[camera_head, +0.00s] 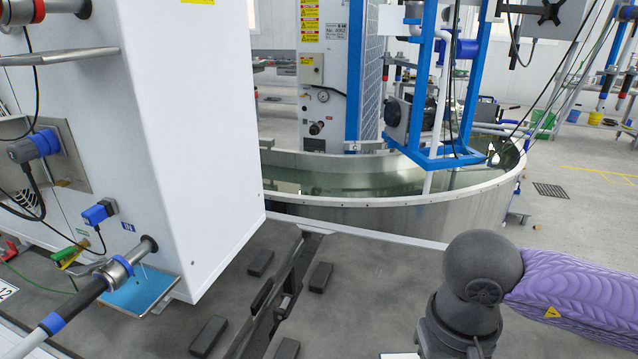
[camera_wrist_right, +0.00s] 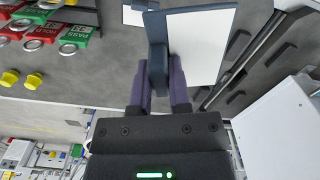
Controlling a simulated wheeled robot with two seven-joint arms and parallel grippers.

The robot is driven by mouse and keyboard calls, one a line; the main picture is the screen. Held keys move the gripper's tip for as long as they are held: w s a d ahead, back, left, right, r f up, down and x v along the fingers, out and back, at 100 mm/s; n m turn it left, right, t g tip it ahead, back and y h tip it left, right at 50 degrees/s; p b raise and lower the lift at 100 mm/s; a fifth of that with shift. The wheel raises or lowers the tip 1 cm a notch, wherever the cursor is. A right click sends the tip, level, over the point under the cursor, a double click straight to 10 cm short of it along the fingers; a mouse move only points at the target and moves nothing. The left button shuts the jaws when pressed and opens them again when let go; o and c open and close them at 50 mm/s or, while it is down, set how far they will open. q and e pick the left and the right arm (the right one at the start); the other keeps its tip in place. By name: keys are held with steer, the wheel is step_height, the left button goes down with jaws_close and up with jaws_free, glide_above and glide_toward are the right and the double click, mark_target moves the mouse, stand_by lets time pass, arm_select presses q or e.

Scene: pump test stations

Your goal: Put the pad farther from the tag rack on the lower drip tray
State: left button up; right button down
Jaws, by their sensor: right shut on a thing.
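My right gripper (camera_wrist_right: 160,88) shows in the right wrist view, its two purple fingers shut on the dark slate edge bar of a white pad (camera_wrist_right: 203,45). The pad spreads to the right of the fingers. A second white, dark-edged piece (camera_wrist_right: 133,16), probably the other pad, is partly cut off at the top, nearer the tag rack. The tag rack's red and green tags (camera_wrist_right: 75,37) hang at the upper left. In the head view a blue drip tray (camera_head: 140,291) lies under a pipe outlet; I cannot tell whether it is the lower one. My left gripper is out of view.
A tall white cabinet (camera_head: 190,130) stands on the grey bench (camera_head: 370,290). Several black blocks (camera_head: 260,262) and a dark slot lie on the bench. A round metal water tank (camera_head: 400,215) is behind it. Yellow knobs (camera_wrist_right: 33,81) show below the tags.

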steer(key=shift+r+p, duration=0.35)
steer(key=shift+r, duration=0.6)
steer(key=shift+f, duration=0.2)
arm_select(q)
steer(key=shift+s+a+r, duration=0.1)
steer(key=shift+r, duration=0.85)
arm_select(e)
steer(key=shift+f, duration=0.15)
arm_select(q)
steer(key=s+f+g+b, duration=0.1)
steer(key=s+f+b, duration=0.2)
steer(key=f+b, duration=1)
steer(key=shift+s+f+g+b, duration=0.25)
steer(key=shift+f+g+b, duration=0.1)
steer(key=shift+b, duration=0.45)
arm_select(e)
steer(key=w+a+f+m, duration=0.4)
steer(key=a+f+m, duration=0.3)
steer(key=m, duration=0.3)
steer(key=w+a+f+m, duration=0.5)
steer(key=a+f+m, duration=0.2)
steer(key=f+m, duration=0.2)
steer(key=m, duration=0.2)
steer(key=shift+f+m, duration=0.3)
